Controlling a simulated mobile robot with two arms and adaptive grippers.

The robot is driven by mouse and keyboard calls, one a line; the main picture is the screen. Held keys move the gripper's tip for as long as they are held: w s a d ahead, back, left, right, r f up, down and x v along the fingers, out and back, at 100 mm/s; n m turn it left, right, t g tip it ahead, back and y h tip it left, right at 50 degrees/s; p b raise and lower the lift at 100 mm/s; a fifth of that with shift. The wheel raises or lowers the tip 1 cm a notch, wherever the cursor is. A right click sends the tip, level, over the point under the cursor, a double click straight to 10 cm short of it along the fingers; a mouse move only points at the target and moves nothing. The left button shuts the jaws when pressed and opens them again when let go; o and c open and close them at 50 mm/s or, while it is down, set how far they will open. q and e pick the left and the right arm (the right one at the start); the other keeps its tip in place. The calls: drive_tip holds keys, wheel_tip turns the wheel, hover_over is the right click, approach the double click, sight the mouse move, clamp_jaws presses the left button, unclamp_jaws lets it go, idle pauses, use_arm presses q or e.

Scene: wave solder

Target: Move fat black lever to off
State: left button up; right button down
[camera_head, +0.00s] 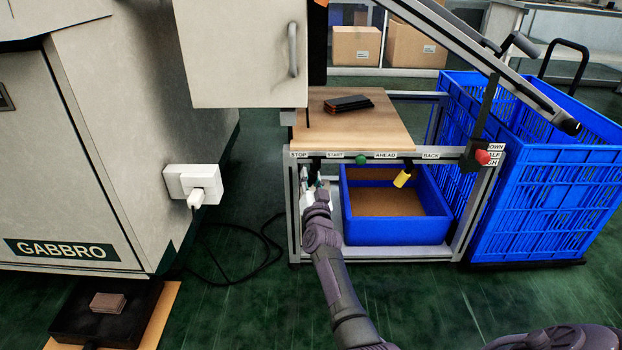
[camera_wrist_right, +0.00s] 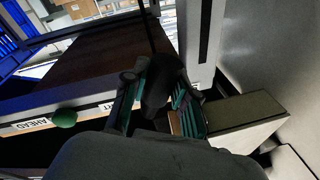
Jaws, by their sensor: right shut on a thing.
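The fat black lever (camera_head: 315,168) sticks out of the front rail of the metal-framed table, between the STOP and START labels. Most of it is hidden behind my right gripper (camera_head: 314,190) in the head view. In the right wrist view, the dark rounded lever (camera_wrist_right: 161,82) lies between the two teal-padded fingers of my right gripper (camera_wrist_right: 158,104). The fingers are closed on it from both sides. My left gripper is not in view.
A green knob (camera_head: 361,159), a yellow lever (camera_head: 403,178) and a red knob (camera_head: 482,157) share the front rail. A blue bin (camera_head: 397,231) sits below. A blue crate (camera_head: 560,190) stands right, a grey GABBRO machine (camera_head: 90,170) left. A black cable (camera_head: 240,275) lies on the floor.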

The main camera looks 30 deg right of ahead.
drive_tip(key=c, duration=0.9)
unclamp_jaws()
drive_tip(key=v, duration=1.2)
drive_tip(key=shift+d, duration=0.1)
